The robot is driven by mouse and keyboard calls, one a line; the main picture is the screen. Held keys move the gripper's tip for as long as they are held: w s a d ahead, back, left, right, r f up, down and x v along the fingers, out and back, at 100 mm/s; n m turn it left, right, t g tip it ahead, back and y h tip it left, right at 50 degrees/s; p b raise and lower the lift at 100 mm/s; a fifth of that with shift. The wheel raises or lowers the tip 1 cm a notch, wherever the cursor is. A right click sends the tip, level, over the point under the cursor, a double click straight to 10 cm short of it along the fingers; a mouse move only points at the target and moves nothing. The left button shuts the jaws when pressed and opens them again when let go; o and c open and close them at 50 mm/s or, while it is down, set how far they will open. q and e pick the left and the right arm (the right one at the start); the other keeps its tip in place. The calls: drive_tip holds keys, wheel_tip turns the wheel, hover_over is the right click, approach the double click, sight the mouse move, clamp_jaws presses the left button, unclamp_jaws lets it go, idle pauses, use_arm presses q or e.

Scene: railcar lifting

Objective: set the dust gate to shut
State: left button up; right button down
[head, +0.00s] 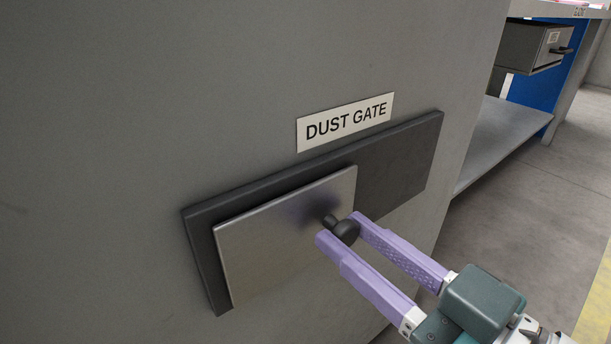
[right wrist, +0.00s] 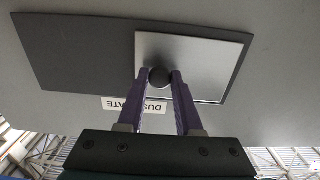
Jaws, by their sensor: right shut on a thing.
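The dust gate is a light metal sliding plate (head: 270,245) on a dark backing panel (head: 400,165), under a white DUST GATE label (head: 345,121). In the head view the plate covers the left part of the panel, and the dark right part is bare. A round black knob (head: 346,232) stands out near the plate's right edge. My right gripper (head: 337,228) is shut on the knob, one purple finger on each side. The right wrist view, upside down, also shows the knob (right wrist: 159,77) between the fingers. My left gripper is not in view.
The panel is on a large grey upright face (head: 120,100). At the right stands a workbench with a grey drawer (head: 535,47) and a low shelf (head: 500,135). Open floor (head: 530,220) lies to the right.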

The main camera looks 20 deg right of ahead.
drive_tip(key=c, duration=0.9)
unclamp_jaws()
drive_tip(key=shift+a, duration=0.15)
drive_tip(key=o, duration=0.3)
drive_tip(key=shift+s+a, duration=0.1)
drive_tip(key=shift+s, duration=0.15)
drive_tip(key=p+v, duration=0.3)
drive_tip(key=v, duration=0.6)
drive_tip(key=shift+s+d, duration=0.25)
drive_tip(key=shift+s, duration=0.05)
